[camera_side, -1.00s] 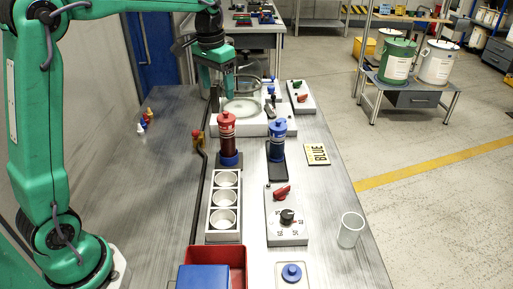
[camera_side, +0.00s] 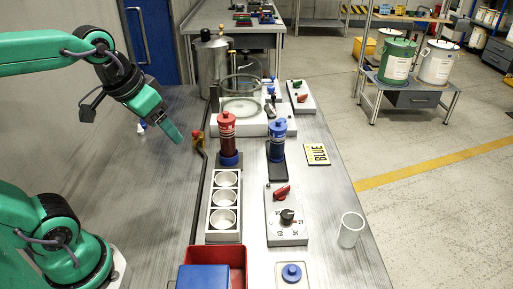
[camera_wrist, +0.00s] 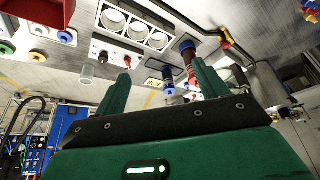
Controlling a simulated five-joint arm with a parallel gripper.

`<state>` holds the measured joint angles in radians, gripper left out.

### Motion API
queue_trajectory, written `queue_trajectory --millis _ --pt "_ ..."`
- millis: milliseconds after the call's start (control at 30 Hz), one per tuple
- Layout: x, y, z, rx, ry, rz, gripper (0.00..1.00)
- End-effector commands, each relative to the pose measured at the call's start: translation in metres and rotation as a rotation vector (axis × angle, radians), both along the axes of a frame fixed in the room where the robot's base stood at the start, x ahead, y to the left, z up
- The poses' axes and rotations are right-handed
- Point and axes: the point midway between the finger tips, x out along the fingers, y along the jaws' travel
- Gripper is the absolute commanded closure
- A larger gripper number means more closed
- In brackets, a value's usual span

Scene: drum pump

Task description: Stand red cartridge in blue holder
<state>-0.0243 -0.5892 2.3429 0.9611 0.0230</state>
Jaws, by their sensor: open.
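The red cartridge (camera_side: 227,128) stands upright in the side view, its lower end in the blue ring of a holder (camera_side: 230,160) on a dark base. It also shows in the wrist view (camera_wrist: 189,66), with the blue ring (camera_wrist: 187,46) at its end. My gripper (camera_side: 176,134) is up and to the left of the cartridge, apart from it, tilted down toward the right. In the wrist view my gripper (camera_wrist: 162,68) has its two green fingers spread with nothing held between them.
A blue cartridge (camera_side: 277,138) stands on a black base beside a "BLUE" plate (camera_side: 317,154). A three-cup rack (camera_side: 224,203), a dial box (camera_side: 287,221), a red bin (camera_side: 236,258) and a clear cup (camera_side: 350,230) are nearer. The left bench area is mostly clear.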

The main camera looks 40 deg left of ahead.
Motion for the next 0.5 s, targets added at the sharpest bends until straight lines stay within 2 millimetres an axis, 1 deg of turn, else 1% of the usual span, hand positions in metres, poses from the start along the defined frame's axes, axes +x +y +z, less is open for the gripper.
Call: queue_trajectory --millis 33,200,333,500 --pt "-0.009 -0.002 -0.005 -0.001 -0.017 -0.002 0.28" --pt "-0.028 -0.005 -0.018 -0.007 -0.053 -0.004 0.28" --pt "-0.033 -0.006 -0.022 -0.009 -0.065 -0.004 0.28" --pt "-0.034 -0.006 -0.024 -0.009 -0.065 -0.004 0.28"
